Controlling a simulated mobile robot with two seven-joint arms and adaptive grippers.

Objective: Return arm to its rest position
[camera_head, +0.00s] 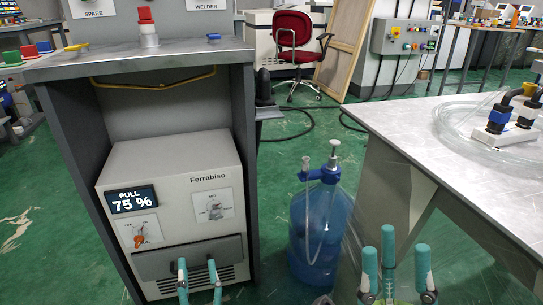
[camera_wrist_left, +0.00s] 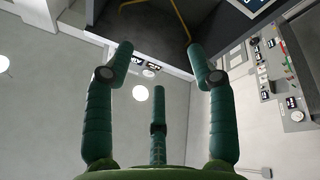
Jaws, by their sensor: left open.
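My left gripper (camera_head: 197,266) shows at the bottom of the head view, its teal fingertips in front of the lower part of the Ferrabiso machine. In the left wrist view my left gripper (camera_wrist_left: 158,60) has its fingers spread with nothing between them. My right gripper (camera_head: 395,255) shows at the bottom right of the head view, its teal fingers pointing up, apart and empty. It is beside the grey-topped table. The rest of both arms is out of view.
The Ferrabiso machine (camera_head: 175,185) sits inside a dark cabinet (camera_head: 75,150), its display reading "PULL 75 %". A blue water bottle (camera_head: 320,235) with a pump stands on the floor between the grippers. A table (camera_head: 420,130) stands at the right. Green floor (camera_head: 275,185) shows between cabinet and table.

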